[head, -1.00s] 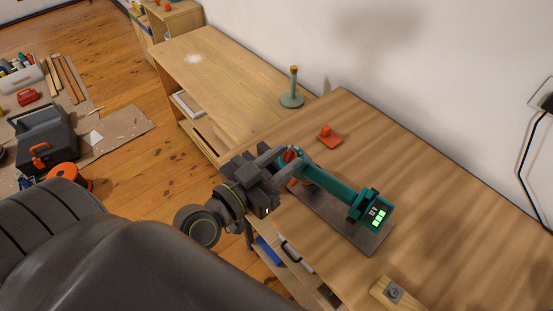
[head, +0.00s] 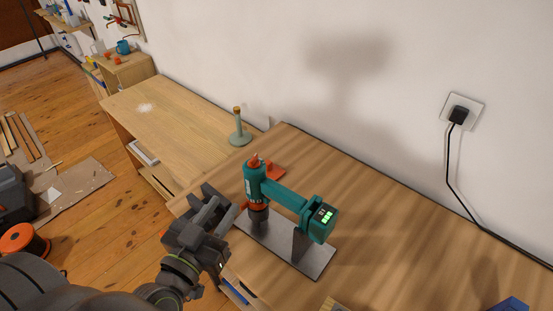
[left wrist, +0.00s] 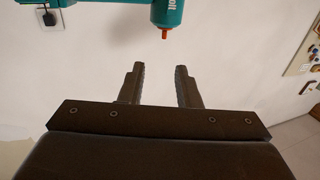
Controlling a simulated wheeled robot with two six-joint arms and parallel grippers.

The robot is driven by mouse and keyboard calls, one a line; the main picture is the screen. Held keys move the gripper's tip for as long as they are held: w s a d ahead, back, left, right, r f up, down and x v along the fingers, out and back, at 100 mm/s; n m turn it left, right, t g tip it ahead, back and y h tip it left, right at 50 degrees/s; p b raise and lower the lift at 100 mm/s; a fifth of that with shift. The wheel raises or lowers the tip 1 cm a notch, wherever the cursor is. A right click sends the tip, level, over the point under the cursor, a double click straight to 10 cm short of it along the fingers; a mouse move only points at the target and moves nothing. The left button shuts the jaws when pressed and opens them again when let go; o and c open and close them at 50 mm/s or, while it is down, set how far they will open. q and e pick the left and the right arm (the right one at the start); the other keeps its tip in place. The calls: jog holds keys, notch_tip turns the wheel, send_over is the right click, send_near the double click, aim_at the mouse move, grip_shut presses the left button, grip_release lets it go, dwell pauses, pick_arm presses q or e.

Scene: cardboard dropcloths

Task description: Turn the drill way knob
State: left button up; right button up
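The teal drill (head: 285,198) stands on a grey metal plate (head: 312,262) on the wooden bench. A red-orange knob (head: 255,161) sits on top of its upright head; a green-lit display shows at the other end. My left gripper (head: 223,205) is left of the drill head, below the knob's height in the picture. In the left wrist view, the gripper (left wrist: 158,68) has its two fingers apart with nothing between them. Part of the drill (left wrist: 167,12) shows beyond the fingertips, with an orange tip (left wrist: 166,33) that looks like the knob. My right gripper is out of view.
A flat orange piece (head: 272,171) lies behind the drill head. A green stand with a round base (head: 239,138) is on the lower bench (head: 185,118) at left. A plugged-in socket (head: 460,112) is on the wall. The bench right of the drill is mostly clear.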

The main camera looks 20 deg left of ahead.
pick_arm(q)
jog(key=d, duration=0.1)
jog(key=b, duration=0.2)
send_near(255, 154)
jog(key=w+p, duration=0.3)
jog(key=w, duration=0.5)
jog(key=shift+w+d+p, duration=0.1)
jog(key=shift+w+p, duration=0.2)
jog(key=shift+w, duration=0.05)
jog(key=shift+w+f, duration=0.1)
jog(key=shift+w, duration=0.6)
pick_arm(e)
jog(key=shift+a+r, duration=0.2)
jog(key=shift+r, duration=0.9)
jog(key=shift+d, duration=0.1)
